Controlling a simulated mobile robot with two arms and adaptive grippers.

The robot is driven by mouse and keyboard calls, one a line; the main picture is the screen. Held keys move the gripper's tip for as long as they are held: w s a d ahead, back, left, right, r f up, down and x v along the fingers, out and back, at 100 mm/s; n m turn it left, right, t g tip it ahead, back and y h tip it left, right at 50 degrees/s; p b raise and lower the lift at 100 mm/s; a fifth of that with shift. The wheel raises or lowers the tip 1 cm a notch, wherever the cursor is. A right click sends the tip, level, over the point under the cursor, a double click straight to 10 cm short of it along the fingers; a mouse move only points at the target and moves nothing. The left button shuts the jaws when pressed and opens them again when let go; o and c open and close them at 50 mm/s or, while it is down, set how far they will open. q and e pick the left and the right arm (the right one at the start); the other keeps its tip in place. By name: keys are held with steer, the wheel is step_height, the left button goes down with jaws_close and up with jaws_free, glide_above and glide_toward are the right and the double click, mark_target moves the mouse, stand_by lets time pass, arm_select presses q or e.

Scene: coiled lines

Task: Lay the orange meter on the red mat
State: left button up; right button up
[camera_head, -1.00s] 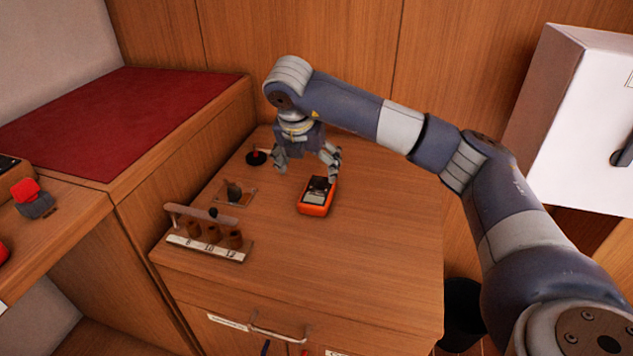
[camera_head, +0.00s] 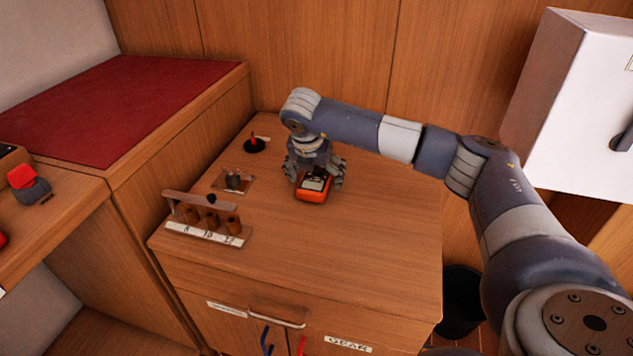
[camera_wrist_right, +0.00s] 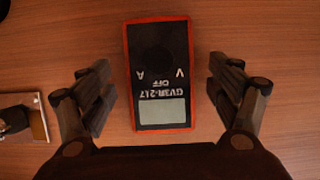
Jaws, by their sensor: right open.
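The orange meter (camera_head: 313,190) lies face up on the wooden cabinet top, with a dark face and a grey screen. It also shows in the right wrist view (camera_wrist_right: 160,75), where its lettering appears upside down. My right gripper (camera_head: 316,179) is low over the meter, open, with one finger on each side and a gap between each finger and the case. In the wrist view the fingers (camera_wrist_right: 160,95) straddle the meter's screen end. The red mat (camera_head: 120,105) lies flat on the higher surface at the left and is bare. My left gripper is not in view.
A wooden rack (camera_head: 206,217) with several brown pieces stands at the cabinet's front left. Behind it are a small square plate with a dark knob (camera_head: 233,181) and a black disc with a red peg (camera_head: 254,143). A white box (camera_head: 575,100) is on the right.

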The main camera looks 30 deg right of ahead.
steer(key=c, duration=1.3)
steer(key=shift+r, duration=0.1)
